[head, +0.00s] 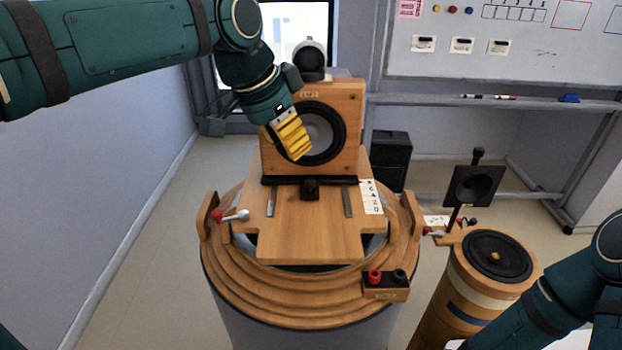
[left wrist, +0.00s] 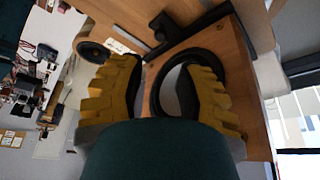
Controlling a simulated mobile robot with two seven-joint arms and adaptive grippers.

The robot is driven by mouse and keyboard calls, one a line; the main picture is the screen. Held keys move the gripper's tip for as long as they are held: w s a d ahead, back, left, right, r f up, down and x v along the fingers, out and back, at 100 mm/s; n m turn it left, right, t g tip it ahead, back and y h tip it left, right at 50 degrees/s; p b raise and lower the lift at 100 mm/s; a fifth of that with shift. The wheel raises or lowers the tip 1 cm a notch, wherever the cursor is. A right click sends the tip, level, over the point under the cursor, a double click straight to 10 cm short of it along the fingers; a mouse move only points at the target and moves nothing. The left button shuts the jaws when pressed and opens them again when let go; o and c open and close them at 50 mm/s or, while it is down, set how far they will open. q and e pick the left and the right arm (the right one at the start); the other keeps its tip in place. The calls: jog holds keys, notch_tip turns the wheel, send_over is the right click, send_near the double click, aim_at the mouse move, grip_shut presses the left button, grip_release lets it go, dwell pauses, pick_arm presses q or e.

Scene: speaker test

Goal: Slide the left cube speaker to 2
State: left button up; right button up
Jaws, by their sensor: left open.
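The wooden cube speaker (head: 350,100) with a black-rimmed round cone stands upright at the back of a wooden slide board (head: 310,235). A black bar with a knob (head: 310,188) runs along its foot. A white number strip (head: 372,197) lies right of the speaker's foot; its figures are too small to read. My left gripper (head: 298,145), with yellow fingers, is in front of the cone's left part. In the left wrist view its fingers (left wrist: 165,68) are apart, with the speaker's front (left wrist: 185,88) behind them; contact is unclear. My right gripper is out of view.
The board rests on a round stepped wooden drum (head: 280,303) with a red-knobbed lever (head: 230,215) and a terminal block (head: 386,286). The board's front is clear.

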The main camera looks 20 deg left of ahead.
aim_at(308, 181)
pick_arm(q)
jog(key=b+x, duration=0.1)
jog(key=x, duration=1)
jog(key=shift+w+f+b, duration=0.15)
jog(key=shift+b, duration=0.25)
grip_shut()
